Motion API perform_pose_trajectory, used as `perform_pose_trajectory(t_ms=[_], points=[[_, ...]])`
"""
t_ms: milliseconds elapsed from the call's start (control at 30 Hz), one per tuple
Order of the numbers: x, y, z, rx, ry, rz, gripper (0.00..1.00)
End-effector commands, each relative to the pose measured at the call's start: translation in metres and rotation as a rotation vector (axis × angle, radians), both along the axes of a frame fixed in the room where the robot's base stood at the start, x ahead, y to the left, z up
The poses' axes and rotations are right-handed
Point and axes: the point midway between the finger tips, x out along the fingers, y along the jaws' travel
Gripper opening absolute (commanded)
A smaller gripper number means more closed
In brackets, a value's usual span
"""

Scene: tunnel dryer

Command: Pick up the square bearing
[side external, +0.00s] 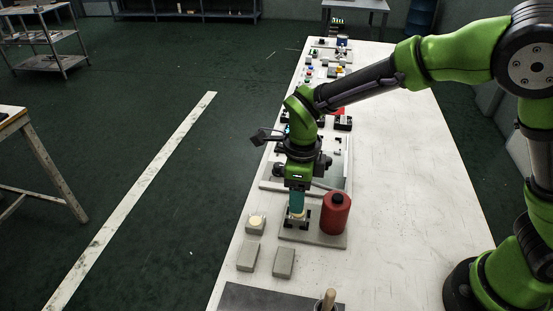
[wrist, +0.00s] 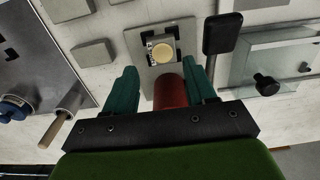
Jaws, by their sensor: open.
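A small square piece with a round cream face (wrist: 163,50) sits in a black bracket on a grey base plate (wrist: 133,42). It looks like the square bearing, though I cannot be certain. In the side view my gripper (side external: 297,211) points down over the black bracket (side external: 287,221) and hides most of the piece. In the wrist view my gripper (wrist: 161,72) has its teal fingers apart, with the piece ahead of the gap. Nothing is held. Whether the fingers touch the piece cannot be told.
A red cylinder (side external: 336,215) with a dark top stands on the same plate, close to the gripper's right. Grey blocks (side external: 248,257) (side external: 284,262) lie in front. Another block (side external: 249,226) bears a cream disc (side external: 257,220). The table's right side (side external: 420,190) is clear.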

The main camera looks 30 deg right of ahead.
Motion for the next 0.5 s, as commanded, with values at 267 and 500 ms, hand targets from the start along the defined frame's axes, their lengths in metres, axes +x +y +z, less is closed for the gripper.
perform_pose_trajectory(t_ms=[267, 500], points=[[-0.002, -0.005, -0.025, -0.002, 0.004, -0.002, 0.55], [-0.003, -0.008, -0.056, -0.001, 0.001, 0.0, 0.55]])
